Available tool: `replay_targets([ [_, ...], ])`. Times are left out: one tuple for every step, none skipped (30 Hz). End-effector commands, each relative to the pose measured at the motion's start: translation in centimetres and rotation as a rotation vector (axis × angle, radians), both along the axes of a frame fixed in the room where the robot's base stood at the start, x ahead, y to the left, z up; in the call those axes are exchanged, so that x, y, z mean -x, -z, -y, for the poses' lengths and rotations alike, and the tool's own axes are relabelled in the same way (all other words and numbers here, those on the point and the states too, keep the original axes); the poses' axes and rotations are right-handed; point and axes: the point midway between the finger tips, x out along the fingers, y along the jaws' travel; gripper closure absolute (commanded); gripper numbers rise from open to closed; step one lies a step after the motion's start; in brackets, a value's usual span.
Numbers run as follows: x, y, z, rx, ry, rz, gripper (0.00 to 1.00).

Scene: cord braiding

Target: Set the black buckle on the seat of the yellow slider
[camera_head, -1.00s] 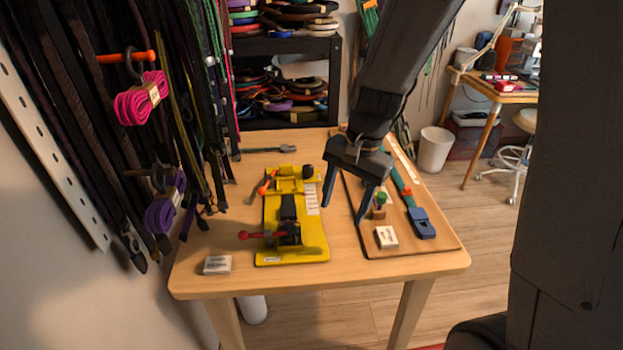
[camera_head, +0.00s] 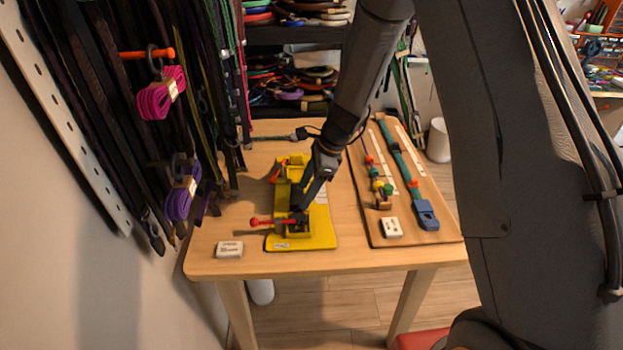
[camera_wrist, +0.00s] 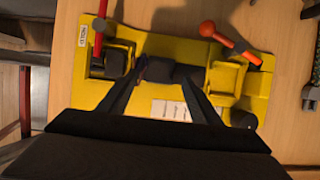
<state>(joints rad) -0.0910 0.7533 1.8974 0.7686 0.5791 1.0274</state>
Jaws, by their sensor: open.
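A yellow fixture (camera_head: 316,239) lies on the wooden table, with a red-knobbed lever at its near end and an orange one farther back. In the wrist view, a yellow block (camera_wrist: 222,80) with a recess stands right of a dark channel, and another yellow part (camera_wrist: 97,88) surrounds a black block (camera_wrist: 115,63) at left. A dark piece (camera_wrist: 158,70) lies between my fingertips; I cannot tell for sure which black part is the buckle or which yellow part is the slider. My gripper (camera_head: 299,208) is open, low over the fixture, and its fingers partly hide it.
A white labelled box (camera_head: 229,250) lies left of the fixture. A wooden board (camera_head: 408,237) with straps, coloured beads, a blue buckle (camera_head: 427,213) and another white box lies at right. Hanging cords crowd the left wall. The table's front edge is clear.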

Motion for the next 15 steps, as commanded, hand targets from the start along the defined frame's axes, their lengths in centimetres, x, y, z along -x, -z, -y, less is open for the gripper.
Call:
replay_targets([
  [0.0, 0.5, -0.2, 0.0, -0.001, -0.002, 0.42],
  [0.0, 0.7, -0.4, 0.0, -0.001, -0.001, 0.42],
  [0.0, 1.0, -0.5, 0.001, -0.001, -0.001, 0.42],
  [0.0, 1.2, -0.5, 0.001, -0.001, -0.001, 0.42],
  [0.0, 1.4, -0.6, 0.001, -0.001, 0.0, 0.42],
  [0.0, 1.5, -0.7, 0.001, -0.001, 0.0, 0.42],
  [0.0, 1.6, -0.7, 0.001, -0.001, 0.0, 0.42],
  [0.0, 1.6, -0.7, 0.001, -0.001, 0.0, 0.42],
  [0.0, 1.7, -0.7, 0.001, -0.001, 0.002, 0.42],
  [0.0, 1.7, -0.7, 0.001, -0.001, 0.002, 0.42],
  [0.0, 1.7, -0.7, 0.001, -0.001, 0.002, 0.42],
  [0.0, 1.7, -0.7, 0.001, -0.001, 0.002, 0.42],
  [0.0, 1.7, -0.7, 0.001, -0.001, 0.002, 0.42],
  [0.0, 1.7, -0.7, 0.001, -0.001, 0.002, 0.42],
  [0.0, 1.7, -0.7, 0.001, -0.001, 0.002, 0.42],
])
